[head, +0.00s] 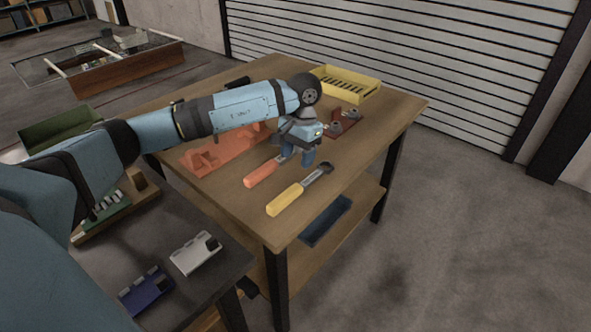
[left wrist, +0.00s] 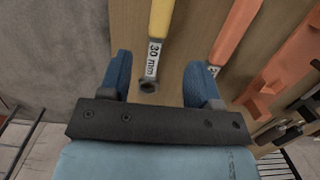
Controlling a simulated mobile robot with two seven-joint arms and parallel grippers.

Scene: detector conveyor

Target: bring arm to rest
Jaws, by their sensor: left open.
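My left arm reaches in from the left over the wooden table (head: 352,193). My left gripper (head: 296,160) is open above the table, close to two wrenches. The yellow-handled wrench (head: 292,197) lies nearer the table's front edge. The orange-handled wrench (head: 265,172) lies beside it, its far end partly hidden by the gripper. In the left wrist view, the blue fingers (left wrist: 156,82) are apart. The yellow wrench (left wrist: 158,25), marked 30 mm, shows its dark head between them, and the orange wrench (left wrist: 234,38) is to the right. I cannot see my right gripper.
A yellow slotted tray (head: 366,88) and a dark red part holder (head: 345,124) stand farther back. An orange rack (head: 205,160) is behind the wrenches. A blue tray (head: 326,220) is on the lower shelf. A dark table (head: 163,232) at front left holds a white device (head: 196,253) and a blue one (head: 146,291).

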